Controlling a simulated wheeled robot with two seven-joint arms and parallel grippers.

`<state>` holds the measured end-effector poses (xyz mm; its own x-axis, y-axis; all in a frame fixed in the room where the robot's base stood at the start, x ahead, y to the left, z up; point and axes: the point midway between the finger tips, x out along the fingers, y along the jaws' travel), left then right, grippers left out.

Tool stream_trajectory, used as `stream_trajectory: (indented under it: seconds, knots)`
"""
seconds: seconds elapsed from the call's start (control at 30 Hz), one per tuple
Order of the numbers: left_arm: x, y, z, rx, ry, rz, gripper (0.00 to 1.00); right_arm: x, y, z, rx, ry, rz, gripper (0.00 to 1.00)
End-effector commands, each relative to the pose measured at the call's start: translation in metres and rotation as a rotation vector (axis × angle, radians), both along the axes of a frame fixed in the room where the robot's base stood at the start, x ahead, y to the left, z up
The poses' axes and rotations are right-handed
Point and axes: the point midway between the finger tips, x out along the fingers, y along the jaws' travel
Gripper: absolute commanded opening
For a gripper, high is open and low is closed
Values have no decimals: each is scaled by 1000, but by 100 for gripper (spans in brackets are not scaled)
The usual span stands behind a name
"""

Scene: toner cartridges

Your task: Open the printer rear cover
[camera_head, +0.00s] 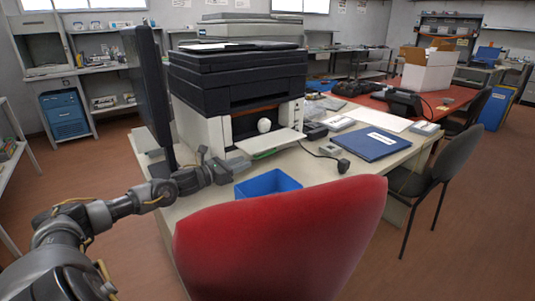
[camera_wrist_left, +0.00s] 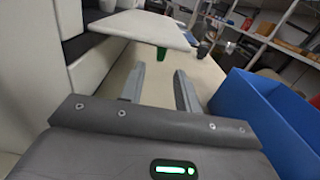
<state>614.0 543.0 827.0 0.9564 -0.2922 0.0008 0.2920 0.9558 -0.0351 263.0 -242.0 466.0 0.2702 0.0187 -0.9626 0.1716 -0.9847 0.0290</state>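The printer (camera_head: 238,82) stands on a pale desk, with a black upper part and a white lower body. A white flap (camera_head: 270,142) stands out level from its lower body, below an open cavity with a small white rounded object (camera_head: 264,125). The flap shows in the left wrist view (camera_wrist_left: 140,27), above and beyond my fingers. I cannot tell whether this flap is the rear cover. My left gripper (camera_head: 228,167) is beside the printer's lower body, near desk height. Its fingers (camera_wrist_left: 159,82) are apart with nothing between them. My right gripper is not in view.
A blue open bin (camera_head: 267,184) is close to the right of my left gripper. A black upright screen (camera_head: 150,88) stands left of the printer. A red chair back (camera_head: 285,240) is in front of the desk. A blue folder (camera_head: 369,144) lies right of the printer.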

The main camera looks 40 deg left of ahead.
Motion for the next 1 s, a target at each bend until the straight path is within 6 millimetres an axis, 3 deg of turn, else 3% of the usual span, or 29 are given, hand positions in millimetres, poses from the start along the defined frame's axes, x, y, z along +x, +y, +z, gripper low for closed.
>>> stream_trajectory:
  seconds: [0.17, 0.7, 1.0]
  knots:
    - [14, -4, 1, -2, -3, 2, 33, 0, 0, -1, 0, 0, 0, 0]
    - [89, -25, 1, -2, -1, 5, 33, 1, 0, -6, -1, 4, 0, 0]
    - [100, -28, 0, 1, 0, 4, 33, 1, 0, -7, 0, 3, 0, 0]
